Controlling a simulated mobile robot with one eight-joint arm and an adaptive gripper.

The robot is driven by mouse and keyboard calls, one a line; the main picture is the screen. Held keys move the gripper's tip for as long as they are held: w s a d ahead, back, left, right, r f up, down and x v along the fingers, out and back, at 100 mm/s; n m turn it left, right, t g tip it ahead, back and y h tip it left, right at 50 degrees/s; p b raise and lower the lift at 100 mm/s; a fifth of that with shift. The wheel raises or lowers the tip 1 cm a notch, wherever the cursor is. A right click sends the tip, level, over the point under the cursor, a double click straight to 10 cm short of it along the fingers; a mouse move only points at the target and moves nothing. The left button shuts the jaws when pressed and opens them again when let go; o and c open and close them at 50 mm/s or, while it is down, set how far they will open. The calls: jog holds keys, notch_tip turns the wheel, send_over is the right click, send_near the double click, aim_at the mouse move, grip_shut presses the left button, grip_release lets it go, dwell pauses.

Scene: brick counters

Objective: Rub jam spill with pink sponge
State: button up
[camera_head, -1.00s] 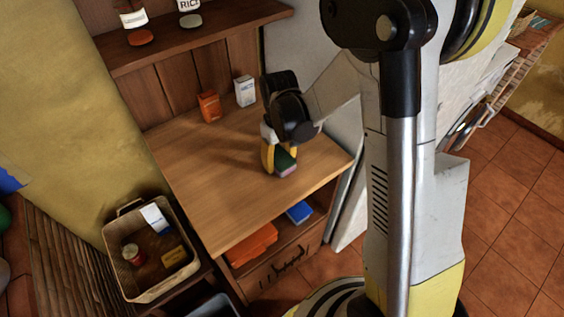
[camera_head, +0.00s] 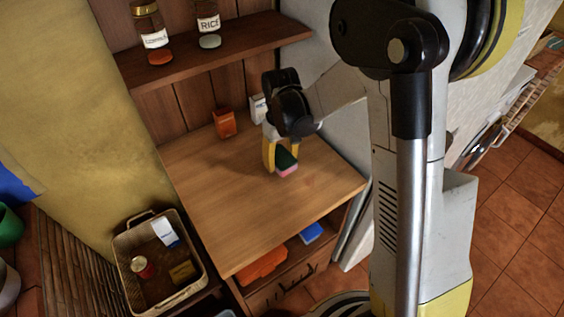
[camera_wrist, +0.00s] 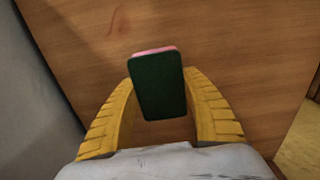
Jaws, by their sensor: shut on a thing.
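My gripper (camera_head: 282,168) is shut on the pink sponge (camera_head: 287,163), over the wooden counter (camera_head: 230,205). In the wrist view the sponge (camera_wrist: 158,88) shows a dark green face, with a thin pink strip at its far edge. The yellow fingers of my gripper (camera_wrist: 159,98) flank it. Whether the sponge touches the wood is not clear. A faint reddish mark (camera_wrist: 116,21) lies on the wood beyond the sponge; I cannot tell if it is the jam spill. No clear spill shows in the head view.
An orange box (camera_head: 224,123) and a white box (camera_head: 258,108) stand at the counter's back, close to my gripper. Jars (camera_head: 208,24) sit on the shelf above. A basket (camera_head: 190,290) with several items is at lower left. The counter's front left is clear.

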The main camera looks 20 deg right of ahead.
jog(key=shift+w+r+p, duration=0.15)
jog(key=shift+r+p, duration=0.35)
jog(key=shift+r, duration=0.4)
jog(key=shift+r+p, duration=0.95)
jog(key=shift+r, duration=0.5)
